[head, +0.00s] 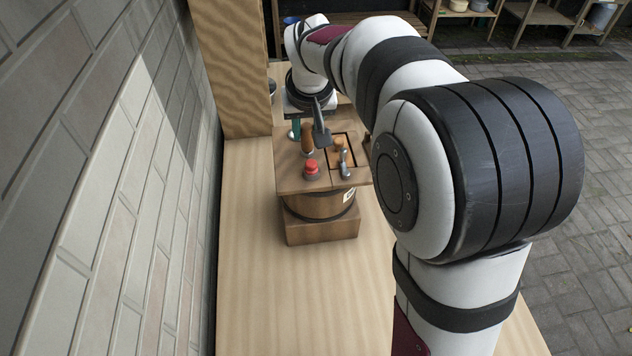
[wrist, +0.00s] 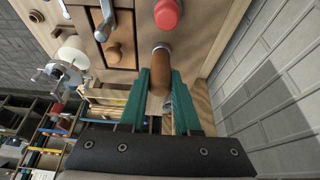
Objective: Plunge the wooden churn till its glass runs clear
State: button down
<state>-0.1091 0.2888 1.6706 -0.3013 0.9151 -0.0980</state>
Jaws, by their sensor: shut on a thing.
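The wooden churn (head: 318,204) stands on the pale wooden shelf, a round barrel with a dark band between a square base and a flat square top. A brown wooden handle (head: 307,141) rises from its top; it also shows in the wrist view (wrist: 161,68). My gripper (wrist: 161,76) has its two teal fingers closed on either side of this handle.
On the top are a red knob (head: 311,168), a metal crank lever (head: 344,166) and a small wooden knob (head: 339,144) in a framed panel. A brick wall (head: 90,180) rises on the left and a wooden post (head: 232,70) behind. The shelf front (head: 290,300) is clear.

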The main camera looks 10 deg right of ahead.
jog(key=shift+r, duration=0.1)
jog(key=shift+d+r, duration=0.1)
jog(key=shift+r, duration=2.5)
jog(key=shift+f, duration=2.65)
jog(key=shift+r, duration=2.65)
jog(key=shift+f, duration=2.65)
